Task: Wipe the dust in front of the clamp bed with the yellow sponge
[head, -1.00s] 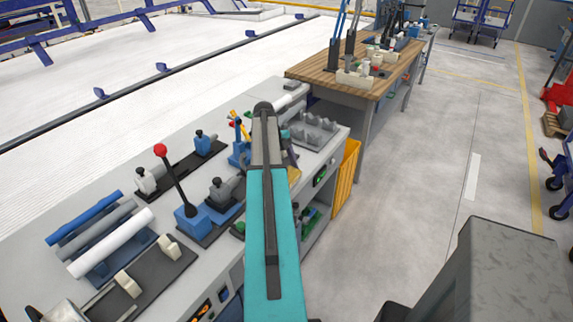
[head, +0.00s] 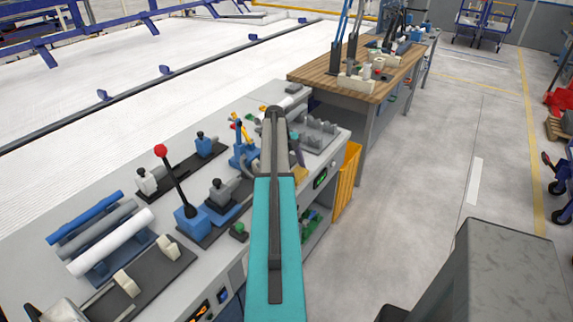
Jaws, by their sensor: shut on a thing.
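My teal arm reaches away over the grey workbench (head: 60,214). My gripper (head: 297,158) shows only in part at the right of the arm's far end, mostly hidden behind the arm. A small yellow-tan block, seemingly the yellow sponge (head: 300,174), is at its lower end near the bench's front edge. The jaws themselves are hidden. Whether the sponge touches the bench I cannot tell. Clamps on dark bases (head: 190,169) stand on the bench left of the arm; which is the clamp bed is not clear. I cannot make out any dust.
A red-knobbed lever (head: 161,151) on a blue block stands left of my arm. Blue, grey and white pipes (head: 112,242) lie in a rack. A grey block holder (head: 318,135) is beyond the gripper. A yellow bin (head: 346,178) hangs at the bench end.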

